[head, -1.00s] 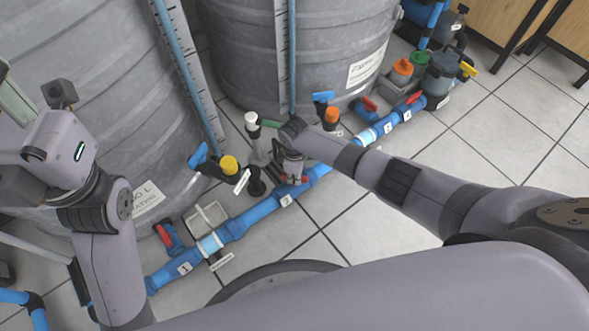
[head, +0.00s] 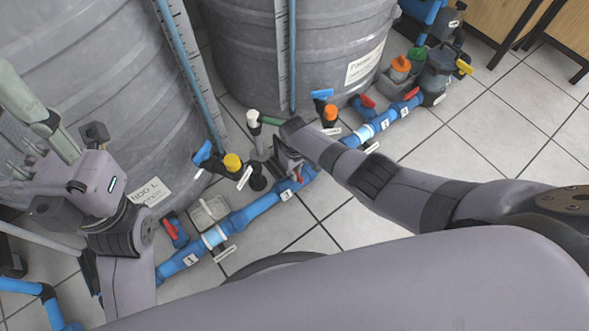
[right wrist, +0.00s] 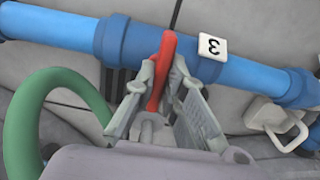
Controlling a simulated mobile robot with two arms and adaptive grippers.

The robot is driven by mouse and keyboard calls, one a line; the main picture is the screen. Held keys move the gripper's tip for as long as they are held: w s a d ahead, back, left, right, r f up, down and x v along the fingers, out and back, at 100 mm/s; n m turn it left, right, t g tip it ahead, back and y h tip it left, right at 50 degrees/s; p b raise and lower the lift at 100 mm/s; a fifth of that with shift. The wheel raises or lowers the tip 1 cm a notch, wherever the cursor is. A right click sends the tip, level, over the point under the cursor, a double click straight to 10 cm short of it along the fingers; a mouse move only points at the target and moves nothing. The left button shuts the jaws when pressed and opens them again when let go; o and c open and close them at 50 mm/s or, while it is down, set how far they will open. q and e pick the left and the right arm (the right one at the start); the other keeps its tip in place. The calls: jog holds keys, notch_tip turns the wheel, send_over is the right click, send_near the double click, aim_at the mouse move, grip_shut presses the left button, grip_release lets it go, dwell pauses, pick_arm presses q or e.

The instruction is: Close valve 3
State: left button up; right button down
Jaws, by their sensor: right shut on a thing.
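Valve 3 has a red lever handle (right wrist: 163,70) on a blue pipe (right wrist: 70,32), beside a white tag marked 3 (right wrist: 213,46). In the right wrist view the lever lies across the pipe, slightly tilted. My right gripper (right wrist: 165,88) is shut on this lever, with a finger on each side. In the head view the right gripper (head: 289,168) is at the pipe beside the tag (head: 287,195), and it partly hides the valve. My left gripper (head: 35,135) is at the far left in front of the tank, away from the valve; its fingertips are unclear.
Two large grey tanks (head: 90,70) stand behind the pipe. Other red-handled valves sit near tag 1 (head: 190,259) and tag 4 (head: 405,111). A green hose (right wrist: 20,125) is beside the right gripper.

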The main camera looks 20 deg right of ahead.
jog(key=shift+s, duration=0.1)
dwell(0.5)
jog(key=c, duration=1.7)
grip_release()
jog(key=shift+o, duration=0.2)
jog(key=shift+r, duration=0.1)
notch_tip(320, 180, up, 12)
